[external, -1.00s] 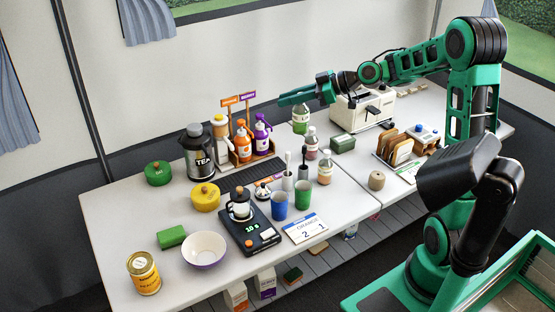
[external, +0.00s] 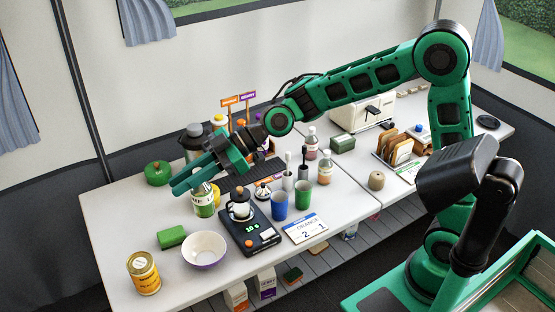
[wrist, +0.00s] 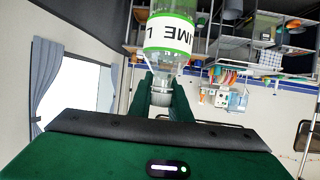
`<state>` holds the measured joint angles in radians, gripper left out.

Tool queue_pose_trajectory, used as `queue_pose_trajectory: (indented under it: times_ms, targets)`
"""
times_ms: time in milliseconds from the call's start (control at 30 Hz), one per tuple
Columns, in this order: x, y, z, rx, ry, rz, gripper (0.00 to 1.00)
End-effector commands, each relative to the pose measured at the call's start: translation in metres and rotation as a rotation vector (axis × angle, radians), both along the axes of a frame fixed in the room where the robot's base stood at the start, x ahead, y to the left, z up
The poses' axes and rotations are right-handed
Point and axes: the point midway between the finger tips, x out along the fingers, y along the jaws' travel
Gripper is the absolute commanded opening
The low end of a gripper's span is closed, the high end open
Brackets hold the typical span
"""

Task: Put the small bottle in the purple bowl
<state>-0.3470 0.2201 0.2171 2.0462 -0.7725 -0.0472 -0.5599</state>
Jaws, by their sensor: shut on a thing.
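My gripper (external: 192,180) is shut on the small bottle (external: 204,203), a clear bottle with a green and white label. I hold it on the left half of the table, behind the bowl. In the wrist view the bottle (wrist: 170,38) is between my fingers (wrist: 162,96), gripped by its narrow neck, and its label reads "LIME". The purple bowl (external: 206,263), white inside with a purple lower part, stands empty in front of the bottle. How far the bottle is above the table is hard to tell.
A green block (external: 172,237) lies left of the bowl, and a yellow can (external: 144,274) stands front left. A black scale (external: 262,236) with a small press is right of the bowl. Blue and green cups (external: 279,206) stand further right. My arm covers the bottle rack and dark canister.

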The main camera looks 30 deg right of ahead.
Motion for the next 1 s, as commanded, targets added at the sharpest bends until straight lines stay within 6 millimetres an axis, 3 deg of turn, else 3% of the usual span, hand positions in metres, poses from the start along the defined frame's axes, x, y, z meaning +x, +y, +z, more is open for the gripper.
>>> queue_pose_trajectory:
  times_ms: [100, 400, 800, 1000]
  targets:
    - [-0.029, 0.026, 0.001, 0.002, -0.001, 0.049, 0.0]
    - [-0.078, 0.064, 0.002, 0.007, -0.003, 0.124, 0.0]
    - [-0.075, 0.061, -0.084, 0.002, 0.002, 0.119, 0.0]
    - [-0.073, 0.061, -0.107, 0.006, -0.001, 0.117, 0.0]
